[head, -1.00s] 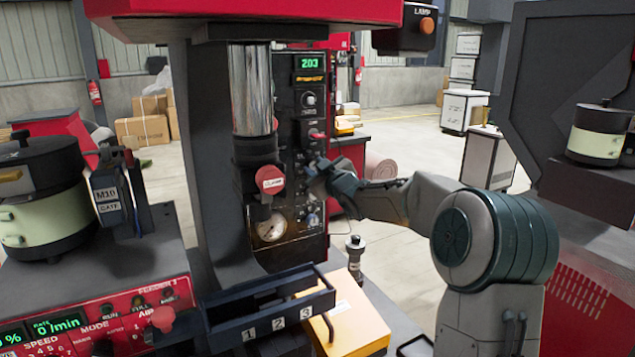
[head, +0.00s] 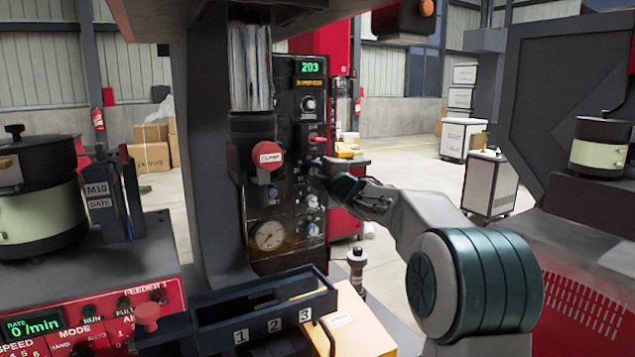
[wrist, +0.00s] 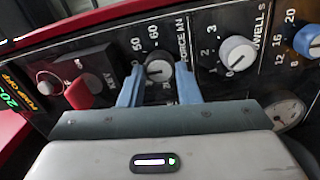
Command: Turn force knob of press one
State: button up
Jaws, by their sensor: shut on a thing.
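The force knob (wrist: 159,70) is a dark round knob with a pale face on the black press panel, beside the "FORCE kN" lettering. In the wrist view, my gripper (wrist: 160,84) has its two blue fingers on either side of this knob, shut on it. In the head view, my gripper (head: 325,172) is at the right edge of the panel (head: 285,190), below the green 203 display (head: 310,67). The knob between the fingertips is hard to make out there.
The white dwell knob (wrist: 237,53) and a blue knob (wrist: 308,40) sit close to the right in the wrist view; a red key switch (wrist: 78,95) is left. A red button (head: 267,155) and gauge (head: 269,235) are left of my gripper. A numbered tray (head: 265,318) stands below.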

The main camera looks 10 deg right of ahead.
jog(key=shift+n+b, duration=1.95)
jog(key=shift+n, duration=2.35)
jog(key=o, duration=1)
jog(key=shift+s+d, duration=0.1)
jog(key=b+v, duration=0.1)
jog(key=v, duration=1.2)
jog(key=shift+s+d+b, duration=0.2)
jog(key=shift+d+b, duration=0.05)
jog(key=shift+b, duration=0.15)
